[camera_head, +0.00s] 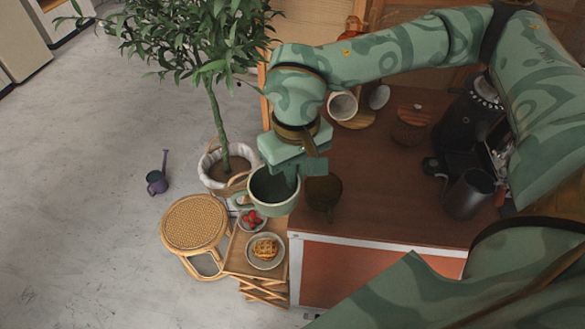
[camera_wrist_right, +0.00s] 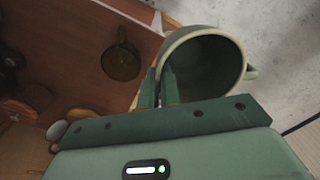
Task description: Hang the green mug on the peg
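The green mug (camera_head: 273,207) hangs in the air off the cart's front left corner in the head view, its dark opening facing up toward the camera. My right gripper (camera_head: 288,172) is above its rim. In the right wrist view, the gripper's fingers (camera_wrist_right: 160,87) are closed on the wall of the mug (camera_wrist_right: 232,52), one inside and one outside. The mug's handle (camera_wrist_right: 251,72) sticks out on the side away from the fingers. I cannot make out a peg for certain. My left gripper is not in view.
The brown cart top (camera_head: 375,200) carries an amber glass vessel (camera_head: 323,192) close to the mug, a white cup (camera_head: 342,106) on its side, a dark pitcher (camera_head: 470,194) and a black machine (camera_head: 466,112). A potted tree (camera_head: 212,120), stool (camera_head: 194,222) and waffle plate (camera_head: 265,262) stand left.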

